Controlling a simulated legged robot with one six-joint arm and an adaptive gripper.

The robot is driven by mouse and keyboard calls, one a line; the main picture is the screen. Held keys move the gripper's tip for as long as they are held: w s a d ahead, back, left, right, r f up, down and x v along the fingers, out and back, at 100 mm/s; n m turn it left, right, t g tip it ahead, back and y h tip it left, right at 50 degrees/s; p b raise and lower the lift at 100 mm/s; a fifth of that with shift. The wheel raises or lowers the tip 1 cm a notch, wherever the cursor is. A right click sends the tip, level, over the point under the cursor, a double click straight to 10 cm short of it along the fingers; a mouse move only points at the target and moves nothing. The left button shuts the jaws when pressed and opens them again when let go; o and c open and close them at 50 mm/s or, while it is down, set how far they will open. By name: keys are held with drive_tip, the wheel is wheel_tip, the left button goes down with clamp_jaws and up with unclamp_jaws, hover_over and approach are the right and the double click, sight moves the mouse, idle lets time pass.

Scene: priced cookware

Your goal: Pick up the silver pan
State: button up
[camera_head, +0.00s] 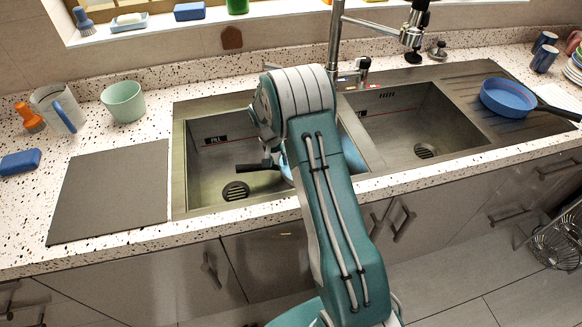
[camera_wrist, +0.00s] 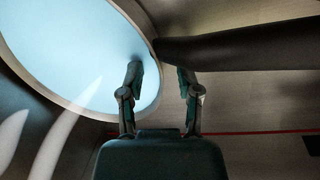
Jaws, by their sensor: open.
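A pan lies in the left sink basin, mostly hidden behind my arm in the head view. Its black handle (camera_head: 258,165) points left there. The wrist view shows its pale blue inside (camera_wrist: 60,45), a silvery rim and the black handle (camera_wrist: 240,50) reaching right. No other silver pan shows. My gripper (camera_wrist: 160,72) is open and empty. Its left finger overlaps the pan's inside and rim, and its right finger lies just below the handle in the picture. I cannot tell whether either finger touches the pan. In the head view my gripper is hidden by the arm.
The left basin (camera_head: 205,178) has steep walls around the pan. A faucet (camera_head: 336,40) stands behind the sink. A blue pan (camera_head: 508,97) lies on the drainboard at right. A grey board (camera_head: 112,190), a pale green cup (camera_head: 123,101) and a pitcher (camera_head: 58,108) are at left.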

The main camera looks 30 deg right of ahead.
sight(280, 163)
drive_tip(key=f, duration=0.2)
drive_tip(key=shift+s+d+f, duration=0.15)
drive_tip(key=shift+d+f, duration=0.1)
drive_tip(key=shift+f, duration=0.15)
drive_tip(key=shift+d, duration=0.15)
clamp_jaws()
drive_tip(key=shift+r, duration=0.15)
wheel_tip(280, 163, up, 18)
idle(1.3)
idle(0.5)
